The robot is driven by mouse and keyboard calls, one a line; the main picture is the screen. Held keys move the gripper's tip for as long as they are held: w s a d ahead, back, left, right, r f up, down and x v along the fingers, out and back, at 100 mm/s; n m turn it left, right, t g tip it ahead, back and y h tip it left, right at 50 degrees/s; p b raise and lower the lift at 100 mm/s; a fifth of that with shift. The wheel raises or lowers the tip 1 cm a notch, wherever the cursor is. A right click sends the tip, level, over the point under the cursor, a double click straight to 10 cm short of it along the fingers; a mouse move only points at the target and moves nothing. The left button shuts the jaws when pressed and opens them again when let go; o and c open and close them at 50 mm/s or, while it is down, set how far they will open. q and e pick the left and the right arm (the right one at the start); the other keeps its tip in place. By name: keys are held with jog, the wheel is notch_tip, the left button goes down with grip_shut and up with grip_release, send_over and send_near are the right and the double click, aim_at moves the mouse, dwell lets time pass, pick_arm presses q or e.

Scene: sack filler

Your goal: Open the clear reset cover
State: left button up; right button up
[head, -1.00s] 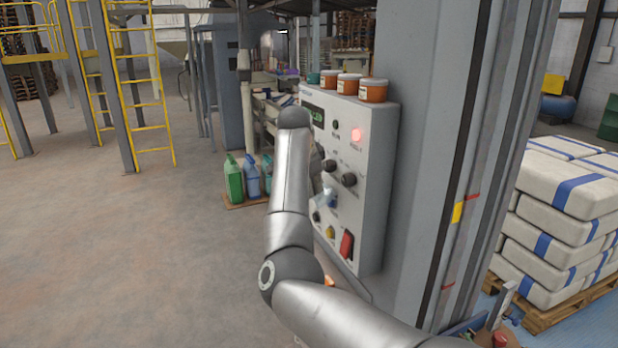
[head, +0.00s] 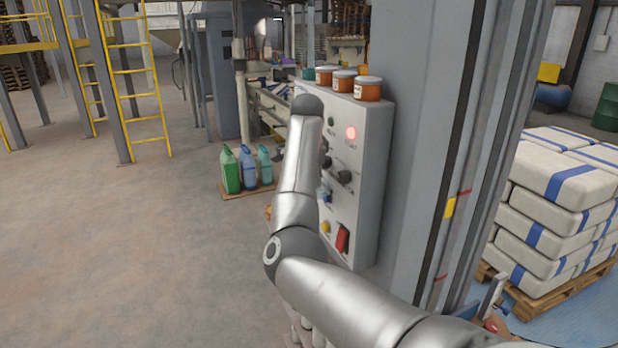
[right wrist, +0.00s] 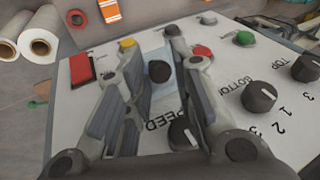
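The grey control panel (head: 362,215) is mounted on the column. Its blue reset button (head: 326,195) shows low on the panel in the head view, partly behind my right arm. In the head view this gripper is hidden behind the arm.
A red rocker switch (right wrist: 81,70), a yellow button (right wrist: 127,44), a red button (right wrist: 202,52) and black knobs (right wrist: 259,96) sit close around the fingers. Orange-brown jars (head: 367,88) stand on the panel top. Stacked sacks (head: 565,185) are at right. Open floor (head: 130,250) is at left.

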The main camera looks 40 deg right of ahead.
jog(key=shift+o, duration=0.9)
jog(key=shift+r, duration=0.1)
jog(key=v, duration=1.1)
jog(key=shift+a+r, duration=0.2)
jog(key=shift+r, duration=0.1)
jog(key=shift+s, duration=0.15)
